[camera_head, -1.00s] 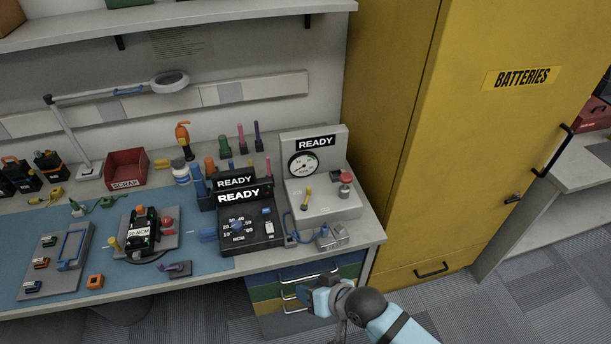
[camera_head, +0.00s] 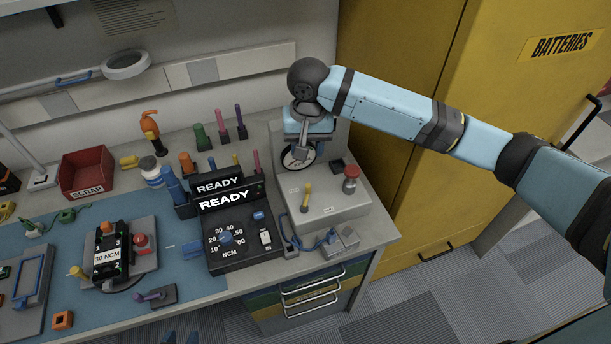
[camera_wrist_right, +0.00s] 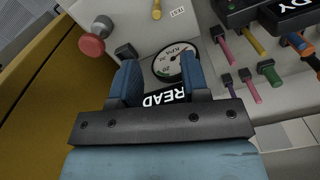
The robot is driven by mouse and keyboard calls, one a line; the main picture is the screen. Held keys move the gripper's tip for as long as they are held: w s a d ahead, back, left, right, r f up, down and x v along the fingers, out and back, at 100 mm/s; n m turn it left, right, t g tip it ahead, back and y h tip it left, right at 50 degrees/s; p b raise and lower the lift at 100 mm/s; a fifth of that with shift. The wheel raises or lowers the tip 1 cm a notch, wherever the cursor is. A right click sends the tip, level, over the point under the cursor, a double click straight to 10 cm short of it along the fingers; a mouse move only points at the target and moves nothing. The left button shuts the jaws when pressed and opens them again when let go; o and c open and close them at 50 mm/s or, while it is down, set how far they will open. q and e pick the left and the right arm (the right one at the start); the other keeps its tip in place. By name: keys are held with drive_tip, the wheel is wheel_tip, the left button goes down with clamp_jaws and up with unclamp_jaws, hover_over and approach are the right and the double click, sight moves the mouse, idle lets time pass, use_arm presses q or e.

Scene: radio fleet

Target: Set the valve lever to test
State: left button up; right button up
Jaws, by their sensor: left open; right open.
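The valve lever (camera_head: 306,197) is a short yellow handle on top of the grey gauge stand (camera_head: 335,208). It points towards the stand's back panel. Its end shows at the top of the right wrist view (camera_wrist_right: 157,10), beside a small label (camera_wrist_right: 177,12) that seems to read TEST. My right gripper (camera_head: 302,148) is open and empty, in front of the round gauge and behind the lever, apart from it. In the right wrist view its blue fingers (camera_wrist_right: 160,70) frame part of the gauge (camera_wrist_right: 175,63). My left gripper (camera_head: 181,338) barely shows at the bottom edge, its fingertips apart.
A red knob (camera_head: 351,180) stands right of the lever. Several coloured tools stand behind. The yellow battery cabinet (camera_head: 400,60) rises at the right.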

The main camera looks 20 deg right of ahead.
sight(308, 185)
drive_tip(key=f, duration=1.3)
drive_tip(key=shift+d+f, duration=0.15)
drive_tip(key=shift+d, duration=0.05)
